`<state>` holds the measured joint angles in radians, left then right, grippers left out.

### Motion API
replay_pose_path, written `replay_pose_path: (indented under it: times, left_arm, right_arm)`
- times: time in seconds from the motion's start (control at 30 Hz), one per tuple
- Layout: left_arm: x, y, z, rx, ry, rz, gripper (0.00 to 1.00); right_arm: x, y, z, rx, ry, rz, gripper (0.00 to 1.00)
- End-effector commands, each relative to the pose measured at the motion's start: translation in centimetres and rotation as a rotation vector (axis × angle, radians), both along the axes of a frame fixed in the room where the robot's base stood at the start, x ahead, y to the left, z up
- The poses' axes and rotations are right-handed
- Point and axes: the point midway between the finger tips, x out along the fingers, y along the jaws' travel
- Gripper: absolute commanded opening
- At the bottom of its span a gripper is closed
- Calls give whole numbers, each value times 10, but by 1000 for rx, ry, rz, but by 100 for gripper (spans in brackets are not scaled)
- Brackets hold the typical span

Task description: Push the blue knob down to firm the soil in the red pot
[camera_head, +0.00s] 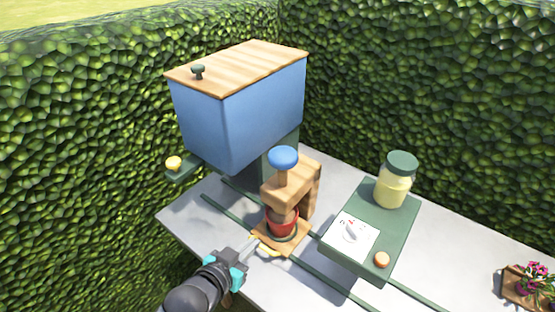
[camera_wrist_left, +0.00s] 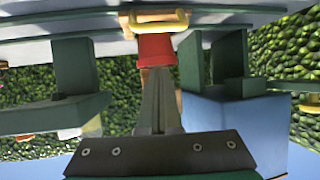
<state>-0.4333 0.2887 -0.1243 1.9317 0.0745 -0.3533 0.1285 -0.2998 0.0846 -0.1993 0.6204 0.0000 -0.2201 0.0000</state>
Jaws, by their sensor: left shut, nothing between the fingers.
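The blue knob (camera_head: 283,158) stands on a short wooden stem at the top of the wooden press (camera_head: 305,183). The red pot (camera_head: 284,222) sits under the press on a wooden base (camera_head: 284,241), with the press's arm over it. A yellow handle (camera_head: 266,250) is at the front of the base. My left gripper (camera_head: 253,243) is shut and empty, low in front of the base and close to the handle. The left wrist view is upside down and shows the shut fingers (camera_wrist_left: 158,80) pointing toward the red pot (camera_wrist_left: 155,48) and the yellow handle (camera_wrist_left: 155,20). The knob is not clear there.
A blue hopper (camera_head: 238,110) with a wooden lid stands behind the press. A green unit (camera_head: 382,230) with a dial and a yellow jar (camera_head: 395,183) stands to the right. Green rails (camera_head: 330,285) run along the grey table. A flower pot (camera_head: 523,290) is at far right.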

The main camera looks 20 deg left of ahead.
Motion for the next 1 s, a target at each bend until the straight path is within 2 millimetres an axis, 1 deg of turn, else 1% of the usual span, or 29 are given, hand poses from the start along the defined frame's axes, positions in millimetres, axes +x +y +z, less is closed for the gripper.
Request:
replay_pose_path:
  times: [0.03, 0.1, 0.23, 0.4, 0.5, 0.6, 0.7, 0.8, 1.0]
  left_arm:
    - [8, 2, 15, -14, -63, -9, 0]
    - [17, 3, 36, -36, -158, -23, 0]
    - [28, 4, 78, -84, -330, -55, 0]
    - [33, 6, 130, -145, -538, -105, 0]
    - [31, 7, 154, -177, -635, -131, 0]
    - [29, 8, 172, -198, -705, -154, 0]
    - [27, 9, 182, -214, -748, -166, 0]
    - [26, 9, 187, -221, -768, -173, 0]
    - [25, 9, 188, -222, -772, -173, 0]
  right_arm:
    - [0, 4, 2, 5, 0, -2, 50]
    - [0, 7, 3, 8, 1, -2, 50]
    - [0, 8, 6, 11, 0, -3, 50]
    - [0, 9, 9, 11, 0, -2, 50]
    - [0, 8, 11, 11, 0, -2, 50]
    - [0, 8, 11, 10, 1, -2, 50]
    - [-1, 7, 12, 9, 1, -1, 50]
    - [-1, 5, 12, 7, 1, 0, 50]
    - [-1, 3, 12, 4, 1, 0, 50]
